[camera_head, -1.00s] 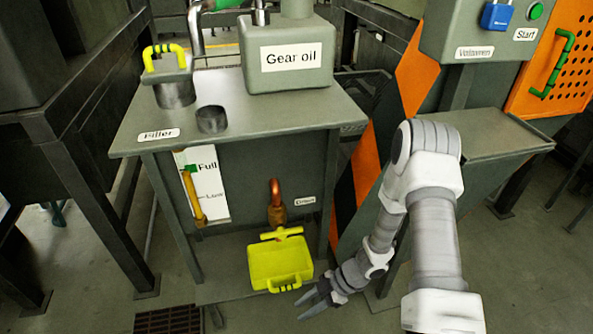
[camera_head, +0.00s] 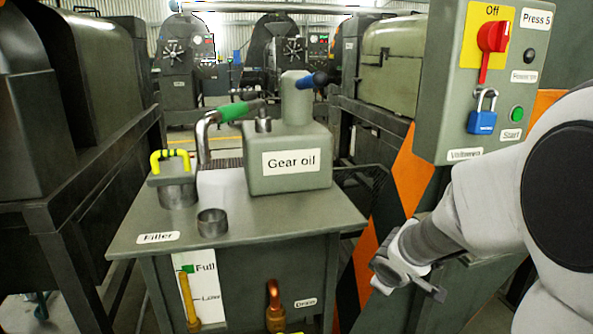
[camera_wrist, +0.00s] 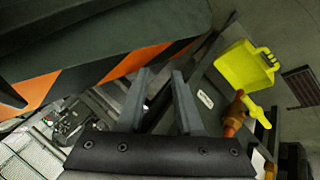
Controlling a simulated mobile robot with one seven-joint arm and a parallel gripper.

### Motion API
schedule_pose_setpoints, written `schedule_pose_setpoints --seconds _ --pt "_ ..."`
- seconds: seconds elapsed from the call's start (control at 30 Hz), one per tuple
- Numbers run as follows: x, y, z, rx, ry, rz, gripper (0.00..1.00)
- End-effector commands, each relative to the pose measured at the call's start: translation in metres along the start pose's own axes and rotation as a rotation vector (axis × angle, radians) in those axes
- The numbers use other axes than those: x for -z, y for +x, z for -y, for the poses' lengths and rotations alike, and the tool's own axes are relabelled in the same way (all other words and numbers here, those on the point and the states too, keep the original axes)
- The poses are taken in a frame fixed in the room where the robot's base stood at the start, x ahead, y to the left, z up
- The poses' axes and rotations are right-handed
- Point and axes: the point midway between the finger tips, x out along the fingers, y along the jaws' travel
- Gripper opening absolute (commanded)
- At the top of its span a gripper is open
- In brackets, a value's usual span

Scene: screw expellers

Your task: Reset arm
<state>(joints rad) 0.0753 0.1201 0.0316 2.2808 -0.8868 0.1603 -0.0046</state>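My gripper (camera_head: 408,278) is in front of the orange-and-black striped panel, to the right of the gear oil stand. In the wrist view my gripper (camera_wrist: 157,80) shows two parallel fingers standing apart with nothing between them. My arm reaches in from the right edge of the head view, folded close to the camera.
The gear oil stand (camera_head: 125,245) carries a grey gear oil container (camera_head: 290,180), a yellow-handled filler cap (camera_head: 172,178) and an open filler neck (camera_head: 212,222). A control box (camera_head: 450,120) with red switch (camera_head: 492,38) and blue padlock (camera_head: 482,122) is upper right. A yellow tray (camera_wrist: 243,68) lies low.

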Motion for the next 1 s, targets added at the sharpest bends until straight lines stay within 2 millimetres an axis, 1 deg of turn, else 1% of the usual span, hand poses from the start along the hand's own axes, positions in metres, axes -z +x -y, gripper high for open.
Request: schedule_pose_setpoints --seconds 0.03,0.13,0.23,0.3,0.37,0.5,0.7,0.87,0.9,0.93,1.0 --pt "-0.004 -0.021 -0.007 -0.026 0.055 0.012 0.35" --pt "-0.015 -0.055 -0.011 -0.054 0.169 0.044 0.35" --pt "-0.026 -0.087 -0.009 -0.063 0.283 0.068 0.35" --pt "-0.034 -0.11 -0.004 -0.061 0.363 0.08 0.35" --pt "-0.042 -0.128 0.003 -0.052 0.43 0.089 0.35" --pt "-0.055 -0.167 0.026 -0.006 0.578 0.096 0.35" --pt "-0.067 -0.21 0.066 0.096 0.74 0.085 0.35" --pt "-0.071 -0.238 0.099 0.192 0.831 0.066 0.35" --pt "-0.068 -0.249 0.097 0.205 0.84 0.066 0.35" --pt "-0.064 -0.257 0.09 0.203 0.837 0.07 0.35" --pt "-0.06 -0.268 0.082 0.201 0.836 0.072 0.35"
